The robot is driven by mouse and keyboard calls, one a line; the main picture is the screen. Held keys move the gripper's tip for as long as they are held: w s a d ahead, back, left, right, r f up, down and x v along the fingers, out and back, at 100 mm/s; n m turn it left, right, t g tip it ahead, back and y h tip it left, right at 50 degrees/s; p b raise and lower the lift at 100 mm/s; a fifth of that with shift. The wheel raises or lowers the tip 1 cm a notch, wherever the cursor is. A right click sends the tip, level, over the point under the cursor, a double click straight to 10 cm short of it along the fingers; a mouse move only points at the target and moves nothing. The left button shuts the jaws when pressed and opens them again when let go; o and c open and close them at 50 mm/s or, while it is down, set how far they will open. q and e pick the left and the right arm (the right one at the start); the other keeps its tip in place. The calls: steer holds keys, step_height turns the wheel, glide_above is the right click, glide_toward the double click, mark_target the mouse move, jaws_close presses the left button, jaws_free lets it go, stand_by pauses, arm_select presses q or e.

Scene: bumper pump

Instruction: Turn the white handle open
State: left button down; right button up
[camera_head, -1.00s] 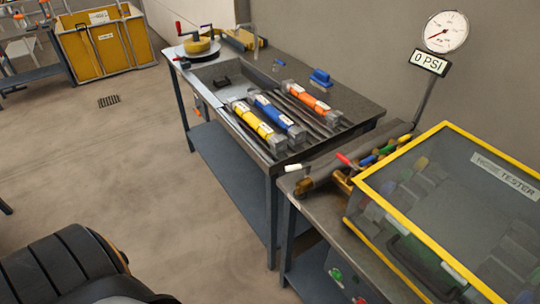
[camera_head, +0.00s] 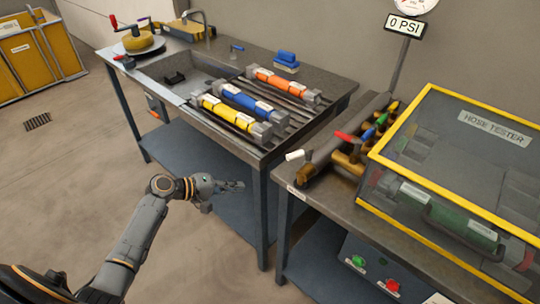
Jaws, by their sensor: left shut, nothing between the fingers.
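The white handle (camera_head: 296,155) sits at the left end of a brass manifold (camera_head: 322,168) on the front left corner of the tester bench. It points out to the left, over the bench edge. Red, blue and green handles stand along the same manifold behind it. My left gripper (camera_head: 240,186) is shut and empty, in the air in front of the workbench. It is to the left of the white handle and a little lower in the picture, clear of it. My right gripper is not in view.
The hose tester box (camera_head: 462,160) with a yellow frame fills the right of the tester bench. The sink workbench (camera_head: 335,88) carries yellow, blue and orange hoses. A gauge sign (camera_head: 405,26) reads 0 PSI. Green and red buttons are below the tester. Floor at left is free.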

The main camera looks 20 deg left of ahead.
arm_select(q)
step_height(320, 180, up, 20)
steer(key=s+d+m+h+b, duration=0.1)
steer(key=s+d+m+h, duration=0.1)
steer(key=d+m+h, duration=0.3)
steer(key=w+d+f+n+p, duration=0.1)
steer(key=w+d+p, duration=0.2)
steer(key=d, duration=0.5)
steer(key=shift+w+d+f+h+p, duration=0.15)
steer(key=shift+d+h+p, duration=0.05)
steer(key=shift+h+p, duration=0.2)
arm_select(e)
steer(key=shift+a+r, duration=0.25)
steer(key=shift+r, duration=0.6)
